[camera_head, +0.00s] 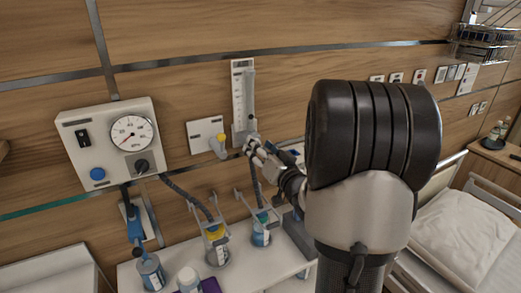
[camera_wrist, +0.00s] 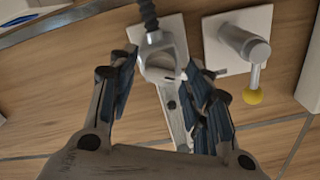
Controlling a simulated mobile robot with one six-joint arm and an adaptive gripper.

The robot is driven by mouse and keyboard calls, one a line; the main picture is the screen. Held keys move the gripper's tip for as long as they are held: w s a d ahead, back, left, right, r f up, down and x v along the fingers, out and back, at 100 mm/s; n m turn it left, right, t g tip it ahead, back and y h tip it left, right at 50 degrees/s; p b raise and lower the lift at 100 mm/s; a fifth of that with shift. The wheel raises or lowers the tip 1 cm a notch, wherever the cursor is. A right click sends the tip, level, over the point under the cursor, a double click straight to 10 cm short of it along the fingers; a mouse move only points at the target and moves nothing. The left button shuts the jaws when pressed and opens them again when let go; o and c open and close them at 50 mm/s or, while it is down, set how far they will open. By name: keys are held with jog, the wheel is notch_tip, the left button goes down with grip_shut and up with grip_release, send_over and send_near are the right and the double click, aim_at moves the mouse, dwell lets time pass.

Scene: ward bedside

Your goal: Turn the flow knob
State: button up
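The flowmeter (camera_head: 237,92) is a tall clear tube on a white scale plate on the wood wall, with a grey body at its foot. In the wrist view the picture is upside down, and the pale grey rounded knob (camera_wrist: 160,65) at that foot sits between my fingers. My gripper (camera_head: 257,148) is right at the flowmeter's lower end and hides much of it in the head view. In the wrist view my gripper (camera_wrist: 163,72) is open, one finger on each side of the knob. The right finger looks close to it; contact cannot be told.
A wall outlet with a yellow-tipped part (camera_head: 218,143) is just left of the flowmeter. A gauge box (camera_head: 110,145) is farther left. Dark hoses run to bottles, including one with a yellow top (camera_head: 216,245), above a white counter (camera_head: 245,270). A bed pillow (camera_head: 460,232) is at right.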

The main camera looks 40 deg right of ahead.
jog(key=shift+s, duration=0.1)
jog(key=v, duration=0.7)
jog(key=shift+s+a, duration=0.1)
dwell(0.6)
